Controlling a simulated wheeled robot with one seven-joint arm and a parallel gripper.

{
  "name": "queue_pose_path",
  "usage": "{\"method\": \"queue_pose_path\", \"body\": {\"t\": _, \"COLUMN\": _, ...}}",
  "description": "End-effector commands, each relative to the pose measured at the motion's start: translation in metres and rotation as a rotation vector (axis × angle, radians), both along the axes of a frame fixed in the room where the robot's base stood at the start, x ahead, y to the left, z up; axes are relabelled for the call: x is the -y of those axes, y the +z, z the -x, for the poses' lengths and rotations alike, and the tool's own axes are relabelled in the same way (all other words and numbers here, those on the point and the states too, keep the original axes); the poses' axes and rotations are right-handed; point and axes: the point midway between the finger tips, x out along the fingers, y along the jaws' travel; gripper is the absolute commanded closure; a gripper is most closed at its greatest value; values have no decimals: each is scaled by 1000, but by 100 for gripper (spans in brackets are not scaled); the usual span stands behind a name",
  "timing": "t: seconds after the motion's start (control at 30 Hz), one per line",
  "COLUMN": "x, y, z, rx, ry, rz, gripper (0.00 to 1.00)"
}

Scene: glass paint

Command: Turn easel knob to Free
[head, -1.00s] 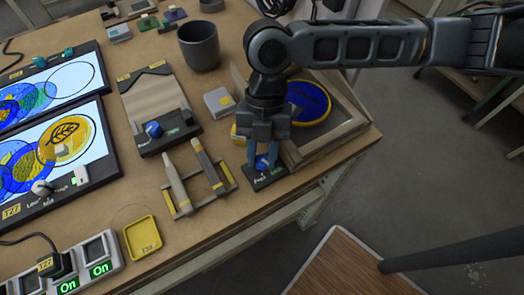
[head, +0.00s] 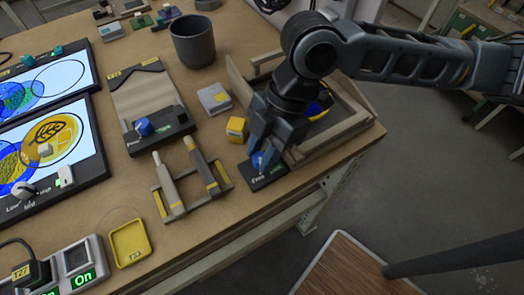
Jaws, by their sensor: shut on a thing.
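A small black base (head: 268,179) at the front of a wooden easel frame (head: 352,136) carries a blue knob (head: 258,161). White lettering that seems to read "Free" is at the base's left, and a green label is at its right. My gripper (head: 262,154) reaches down from the upper right, tilted, with its blue-grey fingers shut on the knob. The fingers hide much of the knob, so I cannot tell its exact pointing. A round blue and yellow piece (head: 318,108) sits in the frame, partly behind my gripper.
A yellow block (head: 236,129) and a grey box (head: 214,98) stand close left of my gripper. A second board with its own blue knob (head: 144,127), a small wooden rack (head: 190,182), a dark cup (head: 194,41) and a yellow tray (head: 130,242) are further left. The table edge is near.

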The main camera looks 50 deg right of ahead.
Motion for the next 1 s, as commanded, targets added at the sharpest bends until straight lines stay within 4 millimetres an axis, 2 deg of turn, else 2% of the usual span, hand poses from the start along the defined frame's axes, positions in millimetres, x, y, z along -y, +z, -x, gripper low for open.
{"method": "queue_pose_path", "body": {"t": 0.3, "x": 0, "y": 0, "z": 0, "rx": 2, "ry": -107, "rz": 0, "gripper": 99}}
{"method": "queue_pose_path", "body": {"t": 0.8, "x": 0, "y": 0, "z": 0, "rx": 1, "ry": -125, "rz": 0, "gripper": 99}}
{"method": "queue_pose_path", "body": {"t": 0.83, "x": 0, "y": 0, "z": 0, "rx": 1, "ry": -125, "rz": 0, "gripper": 67}}
{"method": "queue_pose_path", "body": {"t": 1.0, "x": 0, "y": 0, "z": 0, "rx": 1, "ry": -124, "rz": 0, "gripper": 51}}
